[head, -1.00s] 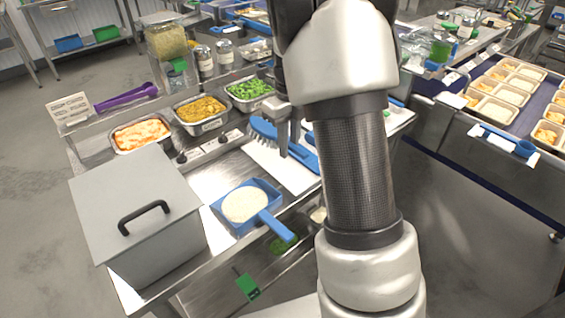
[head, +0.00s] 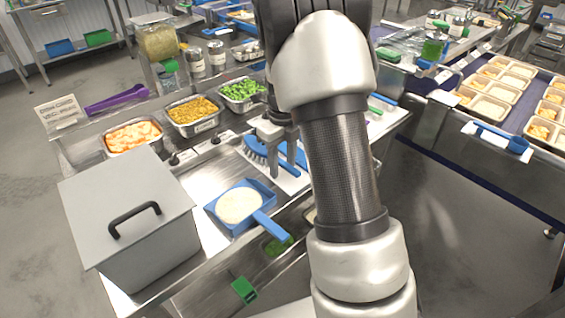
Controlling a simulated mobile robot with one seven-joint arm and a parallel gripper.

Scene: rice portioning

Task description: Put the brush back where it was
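The blue brush (head: 254,149) lies on or just above a white board at the back of the steel counter, its bristled head to the left. Its blue handle runs right and is partly hidden by my gripper and arm. My gripper (head: 281,168) points down at the brush, with one finger on the near side of the handle and the other on the far side. The fingers look spread apart. Whether they touch the handle is too small to tell.
A grey lidded box (head: 85,195) stands at left. Food pans (head: 196,128) line the back. The white board (head: 290,184) borders the brush. My arm hides the counter's right part.

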